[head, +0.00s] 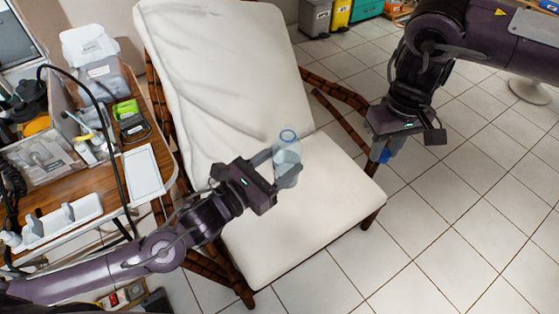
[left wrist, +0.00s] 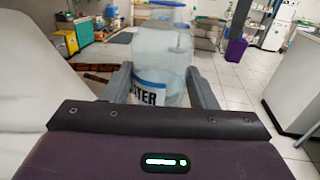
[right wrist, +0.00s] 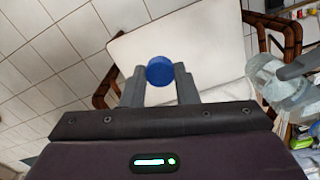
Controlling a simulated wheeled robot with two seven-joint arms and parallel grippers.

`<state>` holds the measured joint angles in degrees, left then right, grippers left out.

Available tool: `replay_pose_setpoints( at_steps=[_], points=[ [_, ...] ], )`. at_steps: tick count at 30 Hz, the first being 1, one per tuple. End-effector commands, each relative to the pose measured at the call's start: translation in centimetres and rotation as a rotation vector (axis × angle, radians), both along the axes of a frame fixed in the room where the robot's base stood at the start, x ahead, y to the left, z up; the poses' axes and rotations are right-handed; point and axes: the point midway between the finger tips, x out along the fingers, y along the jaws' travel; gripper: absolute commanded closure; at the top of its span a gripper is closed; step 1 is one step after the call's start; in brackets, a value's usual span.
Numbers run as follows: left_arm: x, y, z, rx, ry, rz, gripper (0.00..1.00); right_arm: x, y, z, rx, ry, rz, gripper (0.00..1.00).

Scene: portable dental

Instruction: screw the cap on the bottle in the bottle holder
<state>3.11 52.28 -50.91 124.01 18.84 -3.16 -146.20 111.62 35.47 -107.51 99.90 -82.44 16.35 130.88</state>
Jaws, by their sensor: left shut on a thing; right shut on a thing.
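The clear bottle (head: 287,160), with a blue ring at its open top, is held upright above the seat of the white chair. My left gripper (head: 274,165) is shut around its body. In the left wrist view the bottle (left wrist: 160,60) shows a label ending in "TER". The blue cap (right wrist: 160,71) is between the fingertips of my right gripper (right wrist: 160,85), which is shut on it. In the head view the cap (head: 384,155) hangs below the right gripper, to the right of the bottle and apart from it. I cannot make out the bottle holder.
Tiled floor (head: 450,220) at right is clear.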

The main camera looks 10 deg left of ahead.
Motion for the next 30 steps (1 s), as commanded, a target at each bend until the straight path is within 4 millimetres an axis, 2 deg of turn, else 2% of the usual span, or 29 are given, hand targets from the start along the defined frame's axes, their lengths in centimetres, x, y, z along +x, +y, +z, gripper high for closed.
replay_pose_setpoints(
  at_steps=[3,11,21,25,30],
  points=[
    [0.0,0.0,0.1,-0.002,-0.002,0.000,0.89,0.6,3.1,2.2,-0.004,-0.006,0.311,0.94],
    [0.0,0.0,0.1,-0.002,-0.002,0.000,0.89,0.9,8.9,6.3,-0.005,-0.007,0.992,0.94],
    [0.0,0.0,0.1,-0.002,-0.002,0.000,0.89,-0.1,15.7,11.0,-0.003,-0.004,1.855,0.94],
    [0.0,0.0,0.1,-0.002,-0.002,0.000,0.89,-0.7,17.5,12.3,0.001,-0.003,2.108,0.94],
    [0.0,0.0,0.1,-0.002,-0.002,0.000,0.89,-1.1,18.8,13.1,0.004,-0.003,2.304,0.94]
  ],
)
